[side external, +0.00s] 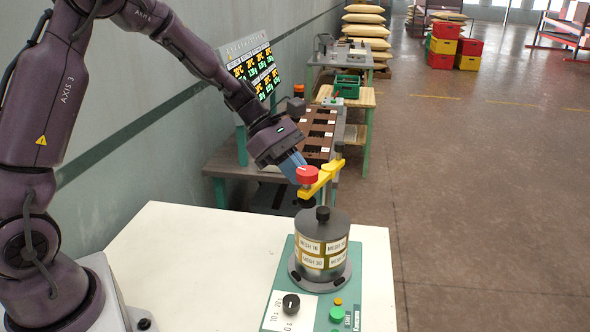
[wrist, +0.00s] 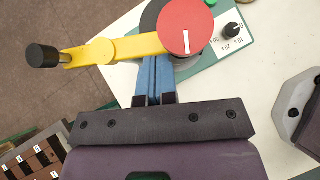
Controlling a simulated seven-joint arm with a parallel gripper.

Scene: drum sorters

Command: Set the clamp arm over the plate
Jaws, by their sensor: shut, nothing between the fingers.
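The yellow clamp arm (side external: 318,185) is held above the drum stack (side external: 321,258), with a red knob (side external: 307,175) at one end and an upright black-topped handle at the other. In the wrist view the clamp arm (wrist: 140,46) runs left from the red knob (wrist: 187,27) to the black handle end (wrist: 42,56). The stack's grey top plate (side external: 342,222) carries a black knob; in the wrist view it is mostly hidden behind the red knob. My gripper (side external: 298,167) is shut and empty. Its blue fingers (wrist: 155,65) end beside the clamp arm near the red knob; I cannot tell whether they touch.
The green base (side external: 282,275) under the stack has a black dial (side external: 291,304) and a green button (side external: 337,314). It sits on a white table (side external: 190,255) with free room left of it. Behind are a bench with a dark slotted tray (side external: 318,135) and a display panel (side external: 252,72).

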